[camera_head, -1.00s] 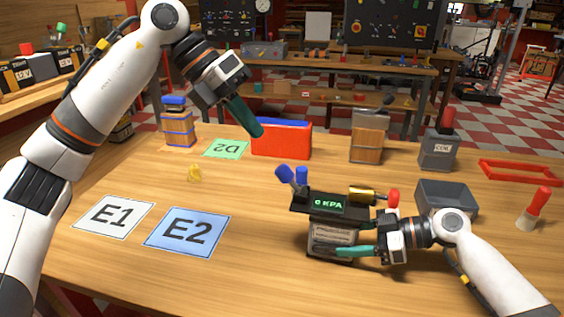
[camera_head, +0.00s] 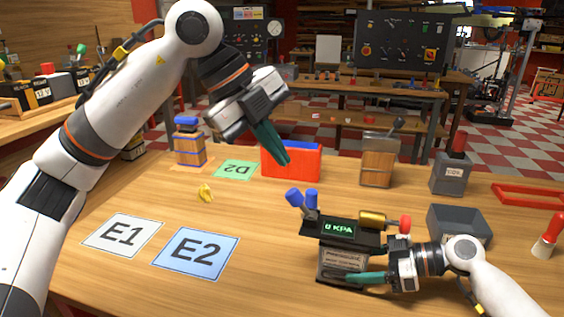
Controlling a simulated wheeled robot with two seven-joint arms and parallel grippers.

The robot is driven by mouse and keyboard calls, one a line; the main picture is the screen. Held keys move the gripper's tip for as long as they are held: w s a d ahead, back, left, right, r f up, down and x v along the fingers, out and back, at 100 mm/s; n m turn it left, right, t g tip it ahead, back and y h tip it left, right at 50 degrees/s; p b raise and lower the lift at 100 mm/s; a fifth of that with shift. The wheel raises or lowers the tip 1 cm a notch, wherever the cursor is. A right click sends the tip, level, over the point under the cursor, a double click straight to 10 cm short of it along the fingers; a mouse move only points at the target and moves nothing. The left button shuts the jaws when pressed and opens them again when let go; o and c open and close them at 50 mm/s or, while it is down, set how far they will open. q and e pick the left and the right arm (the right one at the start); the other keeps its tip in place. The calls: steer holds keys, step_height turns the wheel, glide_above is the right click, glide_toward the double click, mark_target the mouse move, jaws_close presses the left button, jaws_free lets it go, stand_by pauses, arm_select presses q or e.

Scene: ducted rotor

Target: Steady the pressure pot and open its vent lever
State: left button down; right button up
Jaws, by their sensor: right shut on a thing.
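The pressure pot (camera_head: 340,264) stands upright on the wooden table, right of centre. It has a dark top with a green "0 KPA" display (camera_head: 339,229). Which part is the vent lever is not clear. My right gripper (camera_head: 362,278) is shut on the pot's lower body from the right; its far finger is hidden. My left gripper (camera_head: 276,145) hangs in the air up and left of the pot, apart from it; its finger gap is unclear.
Mats E1 (camera_head: 122,235), E2 (camera_head: 190,253) and D2 (camera_head: 235,170) lie left. A red box (camera_head: 291,163) stands behind my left gripper. A grey bin (camera_head: 459,226) is close behind my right arm. A small yellow object (camera_head: 206,193) lies mid-table.

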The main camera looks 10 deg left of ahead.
arm_select(q)
glide_above(298, 202)
steer(key=s+d, duration=0.2)
steer(key=s, duration=0.2)
step_height(298, 202, down, 8)
steer(key=shift+w+a+f, duration=0.35)
steer(key=shift+w+a, duration=0.3)
steer(key=shift+w, duration=0.1)
steer(key=shift+w+a+f, duration=0.3)
steer(key=shift+w+a, duration=0.35)
steer(key=shift+w, duration=0.1)
steer(key=shift+w+a+f+h, duration=0.25)
steer(key=shift+a+f+h, duration=0.2)
steer(key=shift+a+h, duration=0.35)
arm_select(e)
steer(key=shift+o, duration=0.2)
steer(key=shift+s, duration=0.1)
arm_select(q)
steer(key=shift+d, duration=0.1)
